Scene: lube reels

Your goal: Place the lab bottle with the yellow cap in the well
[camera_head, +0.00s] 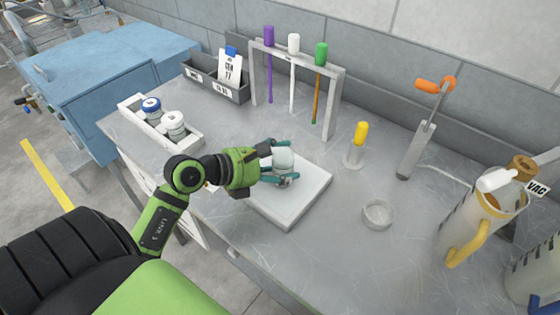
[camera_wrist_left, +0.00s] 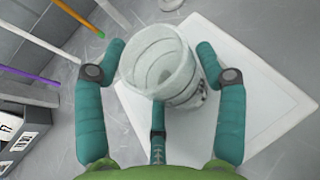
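My left gripper (camera_head: 280,162) is over a white pad (camera_head: 306,200), its teal fingers on both sides of a pale, clear-walled jar (camera_head: 284,158). In the left wrist view the jar (camera_wrist_left: 160,65) sits between the fingertips, its round top facing the camera. No yellow cap shows on it. Whether the fingers press on it is unclear. A yellow-topped item (camera_head: 360,133) stands in a small clear-grey base (camera_head: 353,156) to the right. A white tray (camera_head: 188,138) at the left holds a blue-capped bottle (camera_head: 152,104) and a white-grey-capped bottle (camera_head: 174,122). My right gripper is not in view.
A grey rack (camera_head: 338,95) with purple, white and green-topped rods stands behind the pad. A shallow clear dish (camera_head: 378,214), an orange-handled tool (camera_head: 415,150) and a large jug (camera_head: 478,215) stand to the right.

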